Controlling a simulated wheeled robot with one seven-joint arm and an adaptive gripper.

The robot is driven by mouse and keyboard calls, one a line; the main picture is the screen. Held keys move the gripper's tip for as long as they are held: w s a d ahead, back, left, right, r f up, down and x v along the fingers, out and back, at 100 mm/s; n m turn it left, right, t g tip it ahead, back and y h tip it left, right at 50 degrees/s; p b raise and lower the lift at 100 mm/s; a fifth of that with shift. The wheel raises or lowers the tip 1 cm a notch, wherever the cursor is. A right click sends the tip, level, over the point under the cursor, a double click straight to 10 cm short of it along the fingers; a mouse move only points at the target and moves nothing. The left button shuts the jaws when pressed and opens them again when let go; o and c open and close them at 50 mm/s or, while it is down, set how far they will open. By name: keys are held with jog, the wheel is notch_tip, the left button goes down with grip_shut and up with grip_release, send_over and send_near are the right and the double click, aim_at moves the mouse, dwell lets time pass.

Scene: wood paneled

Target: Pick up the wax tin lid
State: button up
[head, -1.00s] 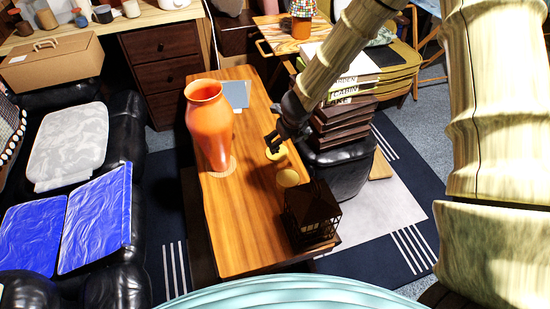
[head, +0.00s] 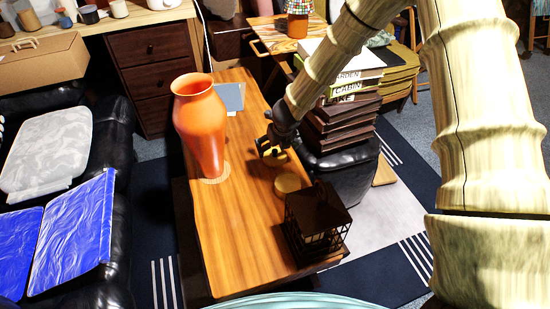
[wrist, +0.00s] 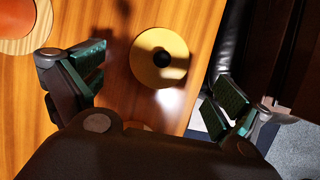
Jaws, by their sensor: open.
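The wax tin lid, a round yellow disc with a black knob (wrist: 160,57), lies flat on the wooden table (wrist: 115,88) in the wrist view. My gripper (wrist: 160,82) is open and empty, its two fingers spread to either side below the lid in that picture.
An orange vase (head: 200,115) stands on a round mat left of my gripper. A dark lantern (head: 317,220) stands on the table's near right. Stacked books (head: 340,115) rise close on the right. The table's left front is clear.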

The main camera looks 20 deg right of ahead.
aim_at(275, 151)
jog(key=shift+w+b+x, duration=0.1)
jog(key=shift+b+x, duration=0.25)
jog(key=shift+x, duration=1.2)
jog(key=shift+w+b+x, duration=0.15)
jog(key=shift+b+x, duration=0.2)
jog(key=shift+x, duration=1.15)
jog(key=shift+d+r, duration=0.1)
jog(key=shift+r, duration=0.05)
jog(key=c, duration=0.8)
